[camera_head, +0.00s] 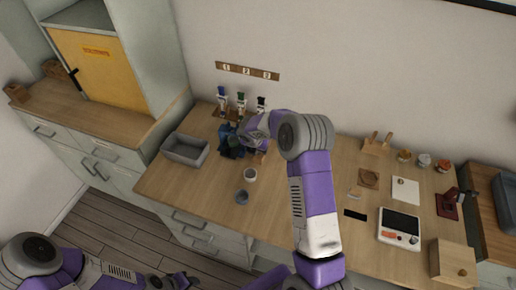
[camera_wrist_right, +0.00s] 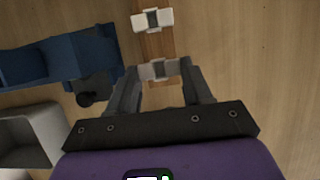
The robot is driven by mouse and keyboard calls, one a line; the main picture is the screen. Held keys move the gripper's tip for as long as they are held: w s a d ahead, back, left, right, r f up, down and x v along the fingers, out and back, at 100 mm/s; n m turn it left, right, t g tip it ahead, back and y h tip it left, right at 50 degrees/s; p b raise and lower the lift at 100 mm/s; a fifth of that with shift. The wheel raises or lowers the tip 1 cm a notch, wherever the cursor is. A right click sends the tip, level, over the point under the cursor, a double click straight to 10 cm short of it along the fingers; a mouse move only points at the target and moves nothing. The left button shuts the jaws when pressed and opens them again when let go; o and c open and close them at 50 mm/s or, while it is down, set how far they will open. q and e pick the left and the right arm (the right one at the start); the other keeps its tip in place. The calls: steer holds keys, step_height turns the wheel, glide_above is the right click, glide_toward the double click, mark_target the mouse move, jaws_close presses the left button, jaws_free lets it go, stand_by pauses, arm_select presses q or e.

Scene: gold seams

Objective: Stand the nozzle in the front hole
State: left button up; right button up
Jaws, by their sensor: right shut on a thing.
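In the right wrist view my right gripper (camera_wrist_right: 160,72) is shut on a small grey-white piece (camera_wrist_right: 158,69), which looks like the nozzle. It is over a narrow wooden strip or block (camera_wrist_right: 153,43). A similar white piece with a dark centre (camera_wrist_right: 152,20) is at the strip's far end. In the head view my right gripper (camera_head: 252,143) is beside the blue device, and part of the wooden block (camera_head: 259,158) shows by it. I cannot make out the front hole or whether the held piece touches the wood. My left gripper (camera_head: 184,280) is low at the bottom edge, away from the table.
A blue device (camera_head: 230,140) stands close left of my right gripper; it also shows in the wrist view (camera_wrist_right: 85,55). A grey bin (camera_head: 185,150) is further left. Two small cups (camera_head: 250,175) (camera_head: 242,197) stand in front.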

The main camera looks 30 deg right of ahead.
steer(key=shift+f+b, duration=0.3)
steer(key=shift+f, duration=0.5)
stand_by(0.4)
steer(key=o, duration=1.2)
steer(key=shift+c, duration=0.2)
steer(key=shift+r, duration=0.1)
steer(key=p+v, duration=0.3)
steer(key=v, duration=0.1)
steer(key=shift+s+a+r, duration=0.1)
steer(key=shift+s+r, duration=0.05)
steer(key=shift+r, duration=0.2)
steer(key=p+v, duration=0.1)
steer(key=v, duration=0.6)
steer(key=shift+r, duration=0.25)
